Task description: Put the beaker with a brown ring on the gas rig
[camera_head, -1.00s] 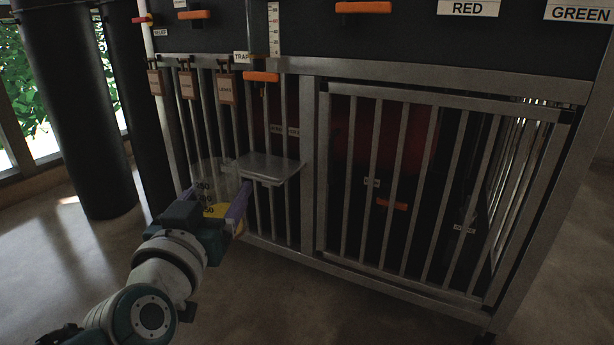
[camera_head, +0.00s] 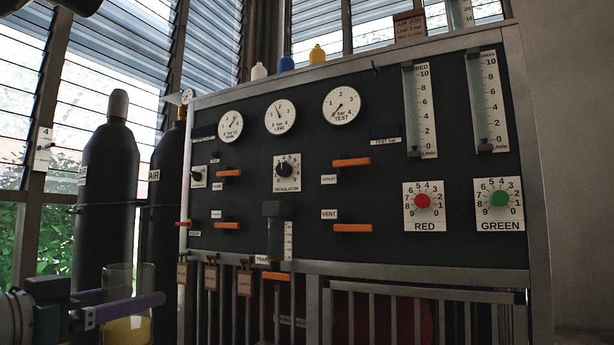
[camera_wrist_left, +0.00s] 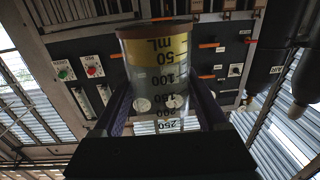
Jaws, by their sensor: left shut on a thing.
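The beaker (camera_head: 127,284) is clear, with yellow liquid in its bottom, and stands out at the lower left of the head view. In the left wrist view the beaker (camera_wrist_left: 163,85) appears upside down, with black mL marks and a brown ring (camera_wrist_left: 155,29) around its base end. My left gripper (camera_head: 140,300) is shut on the beaker, its purple fingers on either side of the glass. The gas rig (camera_head: 300,225) has a black panel with gauges, orange levers and dials, to the right of the beaker. My right gripper is not in view.
Two dark gas cylinders (camera_head: 108,190) stand behind the beaker, left of the rig. Orange handles and hanging tags (camera_head: 212,275) line the rig's lower left front, above metal bars. Small bottles (camera_head: 287,63) stand on the rig's top. Louvred windows are behind.

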